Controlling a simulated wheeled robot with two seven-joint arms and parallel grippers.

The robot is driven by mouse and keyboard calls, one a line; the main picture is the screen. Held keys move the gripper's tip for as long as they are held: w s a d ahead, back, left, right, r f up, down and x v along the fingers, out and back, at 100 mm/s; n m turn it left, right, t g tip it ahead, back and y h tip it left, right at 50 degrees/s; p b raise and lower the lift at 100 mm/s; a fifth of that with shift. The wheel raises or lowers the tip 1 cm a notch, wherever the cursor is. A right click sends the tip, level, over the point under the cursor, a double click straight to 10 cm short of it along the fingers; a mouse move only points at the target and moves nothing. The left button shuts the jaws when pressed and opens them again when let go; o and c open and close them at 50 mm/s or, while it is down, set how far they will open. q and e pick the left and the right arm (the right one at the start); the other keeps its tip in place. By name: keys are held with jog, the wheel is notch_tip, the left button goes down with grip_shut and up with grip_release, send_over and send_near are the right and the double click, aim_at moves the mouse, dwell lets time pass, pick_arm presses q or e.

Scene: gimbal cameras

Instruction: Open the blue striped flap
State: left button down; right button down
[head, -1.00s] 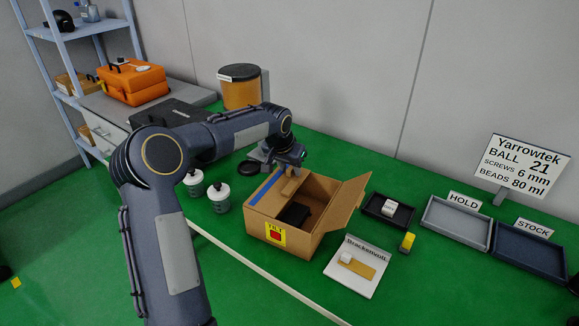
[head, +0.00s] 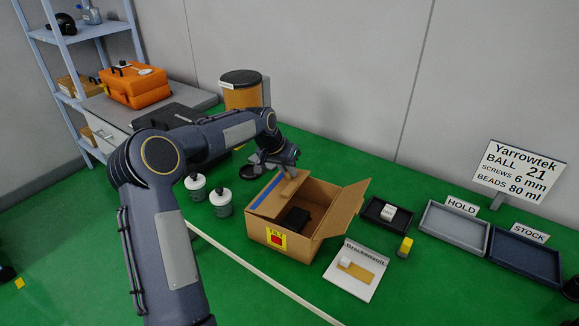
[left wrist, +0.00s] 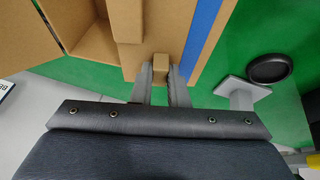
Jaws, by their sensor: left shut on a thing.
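The open cardboard box (head: 318,232) stands on the green table. Its blue striped flap (head: 263,197) lies at the box's left side, and the stripe also shows in the left wrist view (left wrist: 203,32). A raised cardboard strip (left wrist: 128,20) runs along the flap. My left gripper (head: 289,170) is at the far end of this flap, shut on a small cardboard tab (left wrist: 160,68) there. The fingertips show on both sides of the tab in the left wrist view. A black item (head: 295,217) lies inside the box. My right gripper is out of view.
The box's right flap (head: 345,208) leans outward. A white card (head: 354,270), a small black tray (head: 385,213) and a yellow block (head: 404,247) are to the right. A dark round disc (left wrist: 269,68) lies near the gripper.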

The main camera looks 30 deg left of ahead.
pick_arm(q)
jog(key=shift+a+r+n+h+p, duration=0.3)
jog(key=shift+a+r+h+p, duration=0.25)
jog(key=shift+h+p, duration=0.45)
jog(key=shift+a+r+h+p, duration=0.1)
jog(key=shift+a+h+p, duration=0.2)
jog(key=shift+h, duration=0.35)
jog(key=shift+a+r+h+p, duration=0.1)
jog(key=shift+a+h, duration=0.25)
jog(key=shift+h, duration=0.3)
jog(key=c, duration=1.4)
grip_release()
jog(key=b+v, duration=0.1)
jog(key=v, duration=0.7)
jog(key=shift+s+f, duration=0.15)
jog(key=shift+f, duration=0.05)
